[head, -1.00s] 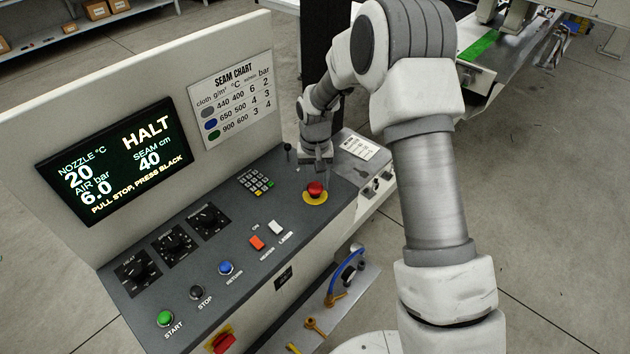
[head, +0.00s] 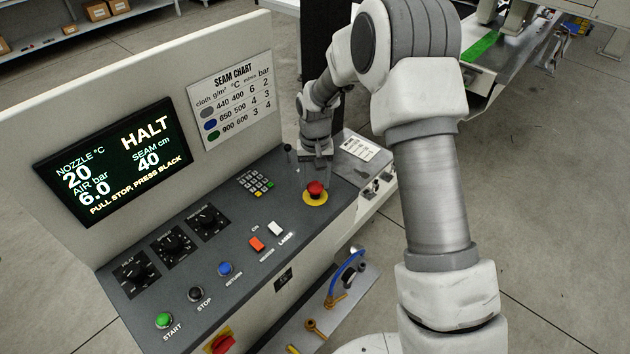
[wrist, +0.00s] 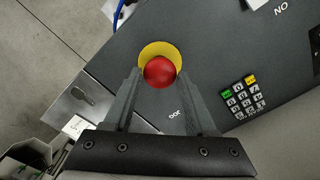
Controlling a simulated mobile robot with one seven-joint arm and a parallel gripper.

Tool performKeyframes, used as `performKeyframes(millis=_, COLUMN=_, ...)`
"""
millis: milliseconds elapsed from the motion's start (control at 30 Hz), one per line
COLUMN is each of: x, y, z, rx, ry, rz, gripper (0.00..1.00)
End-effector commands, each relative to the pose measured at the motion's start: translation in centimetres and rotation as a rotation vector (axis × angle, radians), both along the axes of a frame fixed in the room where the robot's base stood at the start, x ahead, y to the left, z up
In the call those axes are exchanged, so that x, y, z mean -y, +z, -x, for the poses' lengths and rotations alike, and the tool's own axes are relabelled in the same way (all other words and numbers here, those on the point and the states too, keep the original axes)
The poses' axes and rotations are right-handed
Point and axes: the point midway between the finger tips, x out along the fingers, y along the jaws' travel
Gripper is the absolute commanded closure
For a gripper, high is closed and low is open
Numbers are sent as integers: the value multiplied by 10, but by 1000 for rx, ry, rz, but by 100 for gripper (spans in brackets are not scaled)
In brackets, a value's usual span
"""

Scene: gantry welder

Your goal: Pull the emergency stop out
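The emergency stop is a red mushroom button (head: 315,188) on a yellow disc (head: 315,199), at the right end of the dark control panel. In the wrist view the red button (wrist: 160,71) sits just beyond and between my fingertips, with the yellow disc (wrist: 158,47) showing behind it. My gripper (wrist: 156,75) is open, its two fingers apart. In the head view my gripper (head: 318,178) is right behind the button and low over the panel. Whether a finger touches the button I cannot tell. The screen (head: 113,162) reads HALT and "PULL STOP, PRESS BLACK".
A keypad (head: 256,183) is left of the button, and a small black lever (head: 289,158) stands behind it. Orange and white switches (head: 257,243), a blue button (head: 225,268), a black stop button (head: 195,294), a green button (head: 163,320) and dials (head: 172,242) line the panel.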

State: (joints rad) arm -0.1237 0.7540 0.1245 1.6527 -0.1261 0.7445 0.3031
Motion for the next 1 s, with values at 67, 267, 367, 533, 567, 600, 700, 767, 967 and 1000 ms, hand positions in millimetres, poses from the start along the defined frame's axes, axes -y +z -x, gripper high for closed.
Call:
performKeyframes(millis=67, x=0, y=3, z=-1, rx=4, ry=0, rz=-1, gripper=30)
performKeyframes(millis=267, x=0, y=1, z=-1, rx=3, ry=-1, rz=-1, gripper=17)
performKeyframes(millis=367, x=0, y=1, z=-1, rx=2, ry=-1, rz=-1, gripper=17)
performKeyframes(millis=533, x=0, y=7, z=-1, rx=4, ry=-1, rz=-1, gripper=17)
performKeyframes(millis=567, x=0, y=10, z=-1, rx=5, ry=-1, rz=-1, gripper=17)
performKeyframes(millis=600, x=0, y=16, z=-2, rx=6, ry=-1, rz=-1, gripper=17)
performKeyframes(millis=700, x=0, y=35, z=-2, rx=8, ry=-2, rz=-2, gripper=17)
performKeyframes(millis=767, x=0, y=49, z=-2, rx=9, ry=-2, rz=-2, gripper=17)
performKeyframes(millis=967, x=0, y=99, z=-2, rx=8, ry=-1, rz=-2, gripper=17)
performKeyframes(millis=1000, x=0, y=109, z=-2, rx=8, ry=-1, rz=-2, gripper=17)
